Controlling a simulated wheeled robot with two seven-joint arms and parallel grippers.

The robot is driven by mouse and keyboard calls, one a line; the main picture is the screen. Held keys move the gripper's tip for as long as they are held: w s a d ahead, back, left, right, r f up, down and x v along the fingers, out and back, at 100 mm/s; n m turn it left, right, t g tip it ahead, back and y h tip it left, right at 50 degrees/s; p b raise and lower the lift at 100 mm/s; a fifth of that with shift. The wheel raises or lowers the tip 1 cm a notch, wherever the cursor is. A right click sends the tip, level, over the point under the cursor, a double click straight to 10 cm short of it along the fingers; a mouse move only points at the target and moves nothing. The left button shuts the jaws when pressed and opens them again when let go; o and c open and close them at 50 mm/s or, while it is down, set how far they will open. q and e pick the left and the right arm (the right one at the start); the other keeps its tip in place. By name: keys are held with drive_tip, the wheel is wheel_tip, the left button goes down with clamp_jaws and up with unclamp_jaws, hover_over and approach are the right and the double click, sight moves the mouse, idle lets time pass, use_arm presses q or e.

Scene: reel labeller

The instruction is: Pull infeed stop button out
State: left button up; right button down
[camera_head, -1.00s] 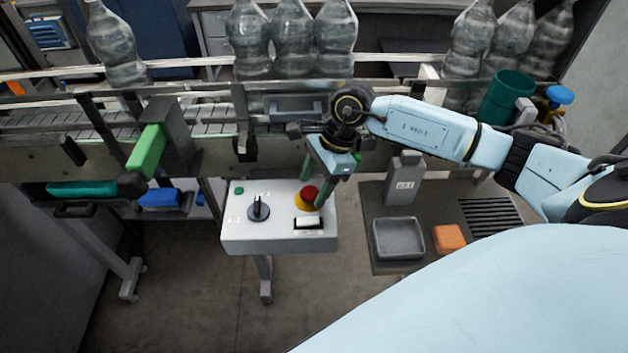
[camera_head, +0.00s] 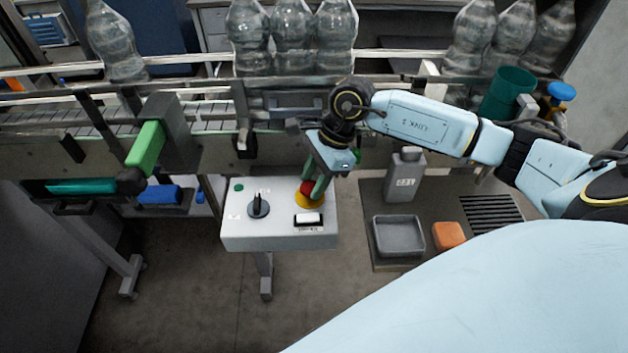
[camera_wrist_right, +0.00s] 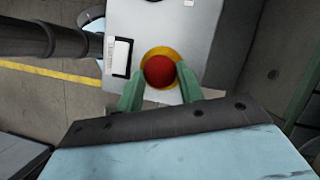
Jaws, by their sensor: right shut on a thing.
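The infeed stop button (camera_head: 308,188) is a red mushroom head on a yellow collar, on the top of a pale grey control box (camera_head: 275,240). My right gripper (camera_head: 315,186) reaches down over it with green fingers. In the right wrist view the red button (camera_wrist_right: 160,71) sits between the two fingertips of my right gripper (camera_wrist_right: 160,84), one on each side, and the gripper is shut on it. In the head view the fingers hide part of the button. My left gripper is not in view.
The box also carries a black rotary knob (camera_head: 258,206), a white rocker switch (camera_head: 308,219) and a small green button (camera_head: 239,188). A conveyor with clear bottles (camera_head: 293,40) runs behind. A grey tray (camera_head: 398,237) and an orange block (camera_head: 448,235) lie to the right.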

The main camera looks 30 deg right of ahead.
drive_tip(key=shift+r, duration=0.2)
drive_tip(key=shift+w+r, duration=0.1)
drive_tip(key=shift+w, duration=0.05)
drive_tip(key=c, duration=0.9)
unclamp_jaws()
drive_tip(key=b+v, duration=0.2)
drive_tip(key=v, duration=1.1)
drive_tip(key=shift+s+d+r, duration=0.15)
drive_tip(key=shift+s+r, duration=0.05)
